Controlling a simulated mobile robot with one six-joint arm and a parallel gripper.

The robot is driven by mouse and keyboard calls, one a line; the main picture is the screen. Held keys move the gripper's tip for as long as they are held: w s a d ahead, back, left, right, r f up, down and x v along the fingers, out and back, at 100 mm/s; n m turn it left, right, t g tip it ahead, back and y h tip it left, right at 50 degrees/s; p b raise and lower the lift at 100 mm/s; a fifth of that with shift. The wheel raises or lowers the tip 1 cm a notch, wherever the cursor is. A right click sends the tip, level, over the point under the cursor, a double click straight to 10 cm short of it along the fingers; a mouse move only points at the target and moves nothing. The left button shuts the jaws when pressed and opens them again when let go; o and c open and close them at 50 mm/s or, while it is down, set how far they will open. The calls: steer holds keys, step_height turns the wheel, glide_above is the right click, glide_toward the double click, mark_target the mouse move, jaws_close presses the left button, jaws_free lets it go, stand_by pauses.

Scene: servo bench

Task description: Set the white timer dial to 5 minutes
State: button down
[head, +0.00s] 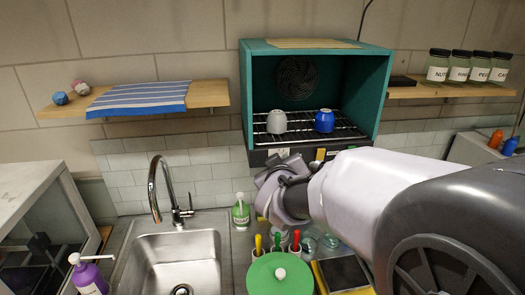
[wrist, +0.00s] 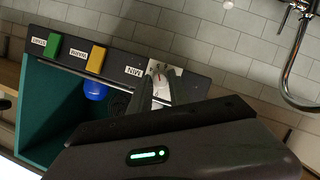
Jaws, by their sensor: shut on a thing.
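The white timer dial (wrist: 159,68) sits on a pale marked plate on the dark panel (wrist: 123,62), seen tilted in the wrist view. My gripper (wrist: 161,79) has its two grey fingers at the dial, shut on it; they cover part of it. The marks and the dial's setting are too small to read. In the head view my gripper (head: 277,183) is raised just below the panel under the teal oven (head: 247,95). The plate (head: 280,152) shows there above the gripper, but the dial cannot be made out.
A green switch (wrist: 53,46) and a yellow switch (wrist: 96,59) share the panel. A grey cup (head: 277,122) and a blue cup (head: 324,121) stand on the oven rack. Below are a sink (head: 150,245), a tap (head: 154,190) and a green bottle (head: 240,212).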

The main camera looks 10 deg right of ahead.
steer(key=c, duration=1.3)
jaws_free()
steer(key=shift+w, duration=0.15)
steer(key=shift+o, duration=0.2)
steer(key=p+v, duration=0.3)
steer(key=v, duration=1.4)
steer(key=shift+s+p, duration=0.25)
steer(key=shift+p, duration=0.15)
steer(key=shift+r, duration=0.1)
